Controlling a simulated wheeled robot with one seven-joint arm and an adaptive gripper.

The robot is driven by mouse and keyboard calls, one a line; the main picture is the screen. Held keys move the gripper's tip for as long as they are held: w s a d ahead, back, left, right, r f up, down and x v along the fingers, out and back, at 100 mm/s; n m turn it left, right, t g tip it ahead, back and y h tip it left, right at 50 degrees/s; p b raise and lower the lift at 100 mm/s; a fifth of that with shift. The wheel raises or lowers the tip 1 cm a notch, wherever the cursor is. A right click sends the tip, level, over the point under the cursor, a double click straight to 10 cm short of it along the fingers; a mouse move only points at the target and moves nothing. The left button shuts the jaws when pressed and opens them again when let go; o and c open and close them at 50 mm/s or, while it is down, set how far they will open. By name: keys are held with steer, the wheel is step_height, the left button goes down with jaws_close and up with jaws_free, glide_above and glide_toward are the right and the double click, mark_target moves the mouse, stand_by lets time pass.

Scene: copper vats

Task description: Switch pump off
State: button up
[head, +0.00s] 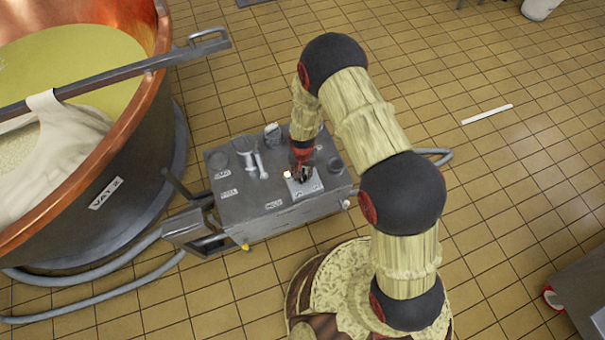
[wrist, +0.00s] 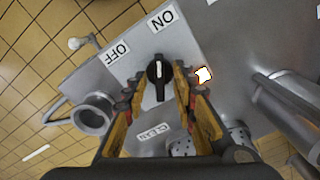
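The pump (head: 240,196) is a grey metal box on the floor beside the vat. In the wrist view, a round black knob (wrist: 158,80) with a white pointer line sits on a grey plate (wrist: 185,48). The pointer line lies roughly towards the ON label (wrist: 162,18); the OFF label (wrist: 114,53) is to its left. My gripper (wrist: 157,76) is open, one finger on each side of the knob, with narrow gaps seeming to show; contact cannot be told. In the head view, my gripper (head: 302,174) is over the plate and hides the knob. A lamp (wrist: 204,75) beside the right finger glows.
A copper vat (head: 140,130) labelled VAT 2 stands left, with a bar (head: 130,72) across it. Pipe fittings (wrist: 92,114) rise from the pump's top near the gripper. Hoses (head: 100,268) lie on the floor at left. The tiled floor (head: 500,180) at right is mostly clear.

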steer(key=c, duration=0.3)
steer(key=c, duration=0.4)
jaws_close()
